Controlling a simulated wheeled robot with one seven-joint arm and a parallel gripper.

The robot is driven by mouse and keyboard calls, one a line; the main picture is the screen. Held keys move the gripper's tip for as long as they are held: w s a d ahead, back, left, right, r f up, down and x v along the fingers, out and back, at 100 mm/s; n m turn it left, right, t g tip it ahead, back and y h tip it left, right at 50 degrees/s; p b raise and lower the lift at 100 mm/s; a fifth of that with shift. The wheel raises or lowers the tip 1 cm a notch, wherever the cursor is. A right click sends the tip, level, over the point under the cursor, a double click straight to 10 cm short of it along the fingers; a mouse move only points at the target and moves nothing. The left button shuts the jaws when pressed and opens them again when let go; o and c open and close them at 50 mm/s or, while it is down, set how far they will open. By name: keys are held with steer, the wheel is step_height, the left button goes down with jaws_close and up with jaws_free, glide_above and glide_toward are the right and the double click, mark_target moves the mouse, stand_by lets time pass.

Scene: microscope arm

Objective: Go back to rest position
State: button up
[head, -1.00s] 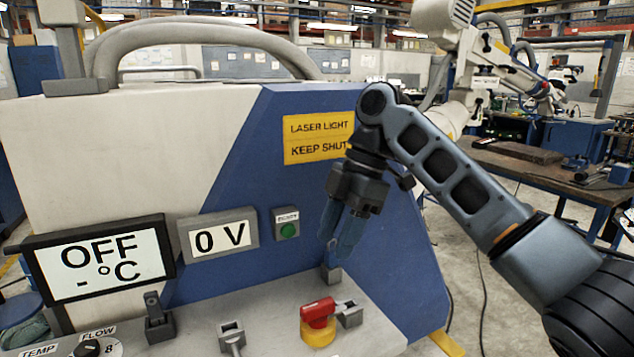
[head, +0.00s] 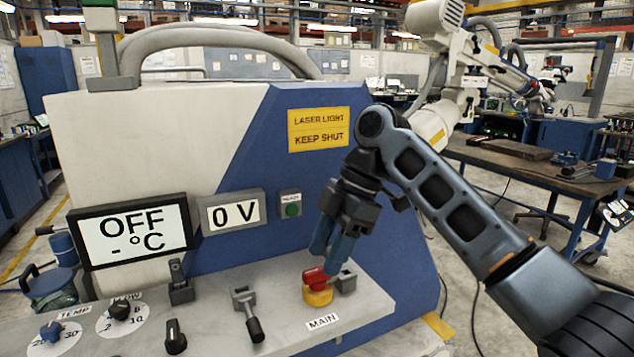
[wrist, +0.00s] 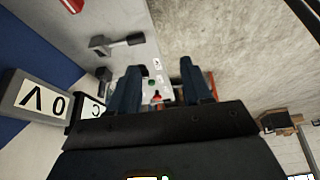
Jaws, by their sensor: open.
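My gripper (head: 333,238) is open, with its two blue fingers pointing down over the control panel, near the red main switch. In the wrist view my gripper (wrist: 160,85) shows its fingers apart with nothing held between them. The red switch handle on its yellow base (head: 317,290) sits on the panel just below the fingertips in the head view; I cannot tell from this view how large the gap is. My arm reaches in from the lower right.
The machine's panel (head: 215,335) carries a lever (head: 248,315), knobs (head: 120,310) and a toggle (head: 180,283). Displays read OFF (head: 133,233) and 0 V (head: 232,212). A workbench (head: 530,170) stands at right. Open floor lies between.

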steer(key=s+a+f+m+t+y+b, duration=0.1)
steer(key=s+a+f+m+t+y, duration=0.2)
steer(key=f, duration=0.7)
steer(key=s+a+f+m+t+y+b, duration=0.1)
steer(key=s+a+f+m+y+b, duration=0.25)
steer(key=f, duration=0.65)
steer(key=s+d+f+m+t+h, duration=0.2)
steer(key=s+f+m+t, duration=0.3)
steer(key=s+f+m, duration=0.45)
steer(key=s+d+f+m+t+h+b, duration=0.1)
steer(key=s+d+f+m+t+h, duration=0.15)
steer(key=s+d, duration=0.55)
steer(key=s+d+f+m+t+h+b, duration=0.25)
steer(key=s+d, duration=0.35)
steer(key=s, duration=0.5)
steer(key=s+d+r+m+t+h+b, duration=0.1)
steer(key=s+d+r+h, duration=0.3)
steer(key=s+d+r, duration=0.6)
steer(key=s+r+t, duration=0.1)
steer(key=s+r, duration=0.2)
steer(key=s, duration=0.1)
steer(key=shift+s+m+t+b, duration=0.2)
steer(key=shift+m+t+b, duration=0.1)
steer(key=shift+m, duration=0.1)
steer(key=shift+d, duration=0.1)
